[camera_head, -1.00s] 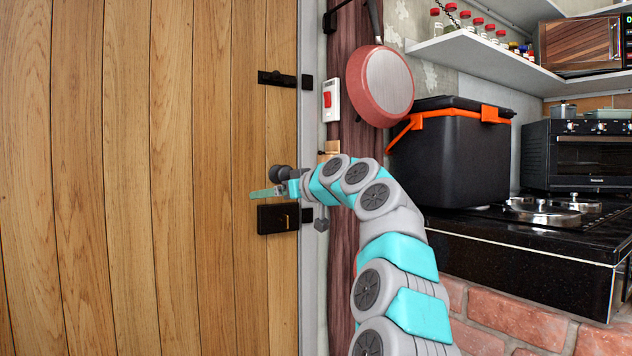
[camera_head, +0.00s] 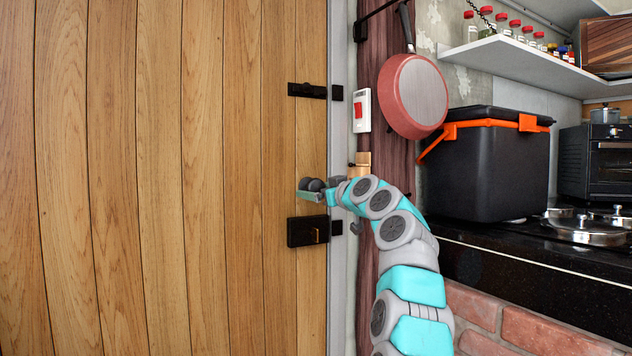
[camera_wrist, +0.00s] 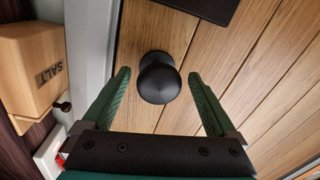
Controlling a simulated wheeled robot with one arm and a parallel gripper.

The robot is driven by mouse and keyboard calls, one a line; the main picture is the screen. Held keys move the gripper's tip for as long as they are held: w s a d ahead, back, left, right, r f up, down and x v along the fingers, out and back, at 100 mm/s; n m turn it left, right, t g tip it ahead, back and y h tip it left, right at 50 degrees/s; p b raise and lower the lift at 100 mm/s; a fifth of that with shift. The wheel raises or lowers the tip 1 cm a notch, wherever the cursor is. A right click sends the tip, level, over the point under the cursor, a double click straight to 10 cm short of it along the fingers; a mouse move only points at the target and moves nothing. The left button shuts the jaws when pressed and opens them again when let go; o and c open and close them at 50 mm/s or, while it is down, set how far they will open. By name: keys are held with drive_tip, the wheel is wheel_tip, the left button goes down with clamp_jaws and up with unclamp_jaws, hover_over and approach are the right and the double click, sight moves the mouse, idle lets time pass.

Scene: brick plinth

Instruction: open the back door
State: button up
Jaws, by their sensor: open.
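The back door (camera_head: 160,180) is made of wooden planks and looks closed against its frame at the right. A dark round knob (camera_head: 313,184) sits near its right edge, just above a black lock box (camera_head: 308,231). My gripper (camera_head: 311,195) is at the knob, its green finger overlapping it in the head view. In the wrist view my gripper (camera_wrist: 160,76) is open, with the black knob (camera_wrist: 159,78) between its two green fingers. Gaps show on both sides of the knob. How deep the fingers reach around it is hard to tell.
A black bolt (camera_head: 307,90) is higher on the door. Right of the frame are a red switch (camera_head: 361,110), a wooden salt box (camera_wrist: 32,66), a hanging pan (camera_head: 412,97) and a black cooler (camera_head: 485,170) on the counter (camera_head: 530,285).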

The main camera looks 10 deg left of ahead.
drive_tip(key=shift+w+a, duration=0.25)
drive_tip(key=shift+w, duration=0.05)
clamp_jaws()
idle(0.7)
